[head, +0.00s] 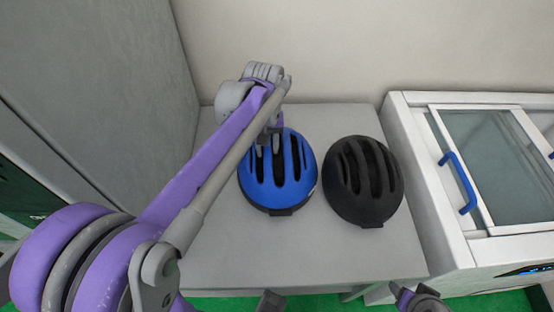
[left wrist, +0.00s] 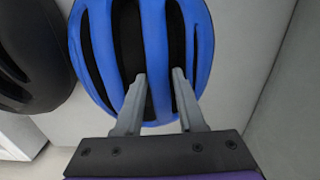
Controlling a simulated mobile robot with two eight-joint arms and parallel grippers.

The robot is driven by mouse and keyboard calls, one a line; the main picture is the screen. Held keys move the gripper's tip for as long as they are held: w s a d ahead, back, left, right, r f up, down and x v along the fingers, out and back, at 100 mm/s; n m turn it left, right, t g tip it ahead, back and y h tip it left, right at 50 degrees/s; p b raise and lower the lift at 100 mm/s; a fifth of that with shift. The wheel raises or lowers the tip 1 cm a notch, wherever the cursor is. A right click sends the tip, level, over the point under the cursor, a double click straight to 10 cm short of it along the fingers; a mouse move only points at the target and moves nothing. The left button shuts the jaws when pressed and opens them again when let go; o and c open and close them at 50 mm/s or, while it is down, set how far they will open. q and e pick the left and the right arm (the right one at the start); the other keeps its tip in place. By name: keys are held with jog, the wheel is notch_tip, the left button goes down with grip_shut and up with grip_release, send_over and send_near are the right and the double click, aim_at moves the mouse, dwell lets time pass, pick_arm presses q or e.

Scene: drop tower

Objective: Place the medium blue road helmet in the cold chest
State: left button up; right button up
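The blue road helmet (head: 290,190) sits on the grey table, left of a black helmet. It fills the upper middle of the left wrist view (left wrist: 100,45). My left gripper (head: 268,150) is over the helmet's far part, pointing down. In the left wrist view its two fingers (left wrist: 158,75) are spread, with a blue rib of the helmet between them; I cannot tell if they touch it. The cold chest (head: 440,240) is white and stands right of the table. A framed glass lid (head: 490,150) with a blue handle (head: 460,183) covers its visible top.
The black helmet (head: 362,180) stands close beside the blue one, between it and the chest. The grey table (head: 300,255) is clear in front. A beige wall is behind and a grey panel (head: 110,70) at the left. Part of my right arm (head: 418,299) shows at the bottom edge.

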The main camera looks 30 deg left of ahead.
pick_arm(q)
jog(key=shift+f, duration=0.15)
grip_shut()
dwell(1.4)
